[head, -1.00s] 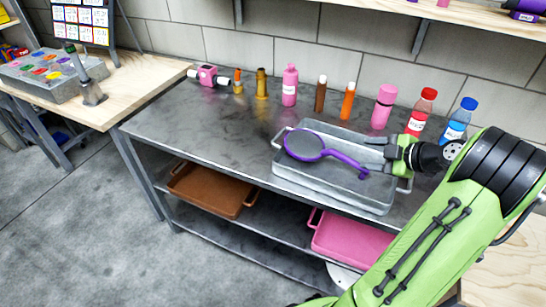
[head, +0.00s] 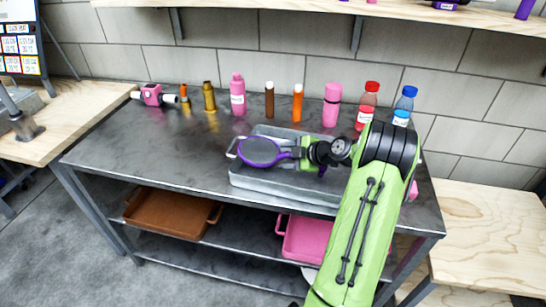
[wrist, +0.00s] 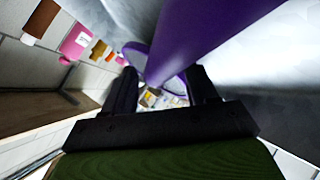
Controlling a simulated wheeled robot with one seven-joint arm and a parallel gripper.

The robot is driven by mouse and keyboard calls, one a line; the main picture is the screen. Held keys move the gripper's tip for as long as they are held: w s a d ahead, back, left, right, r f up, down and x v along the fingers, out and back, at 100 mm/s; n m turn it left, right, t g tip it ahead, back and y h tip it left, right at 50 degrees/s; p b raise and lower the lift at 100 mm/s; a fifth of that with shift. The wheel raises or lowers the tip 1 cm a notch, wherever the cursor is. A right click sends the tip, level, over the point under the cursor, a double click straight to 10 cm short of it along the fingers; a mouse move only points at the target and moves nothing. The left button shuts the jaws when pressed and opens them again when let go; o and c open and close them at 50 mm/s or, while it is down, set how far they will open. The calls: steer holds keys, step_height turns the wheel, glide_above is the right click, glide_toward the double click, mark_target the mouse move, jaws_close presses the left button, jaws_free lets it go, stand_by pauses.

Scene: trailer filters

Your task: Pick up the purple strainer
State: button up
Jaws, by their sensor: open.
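The purple strainer (head: 260,151) has a round grey mesh with a purple rim and handle. It lies on the grey metal tray (head: 245,183) on the table, mesh at the left, handle towards my gripper. My gripper (head: 292,152) is at the handle, low over the tray, reaching in from the right. In the wrist view the purple handle (wrist: 205,35) looms large and runs down between the two dark fingers of my gripper (wrist: 163,82), which are apart. I cannot tell whether either finger touches it. The wrist and gripper hide part of the handle in the head view.
Behind the tray stand a pink bottle (head: 237,95), brown and orange tubes, a pink flask (head: 332,105), a red-capped bottle (head: 366,105) and a blue-capped bottle (head: 404,106). A wooden shelf (head: 300,20) hangs above.

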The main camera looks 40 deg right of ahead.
mark_target(288, 155)
steer(key=shift+s+r, duration=0.1)
steer(key=shift+c, duration=0.4)
jaws_close()
steer(key=shift+r, duration=0.1)
step_height(288, 155, up, 10)
steer(key=p, duration=0.2)
steer(key=shift+p, duration=0.4)
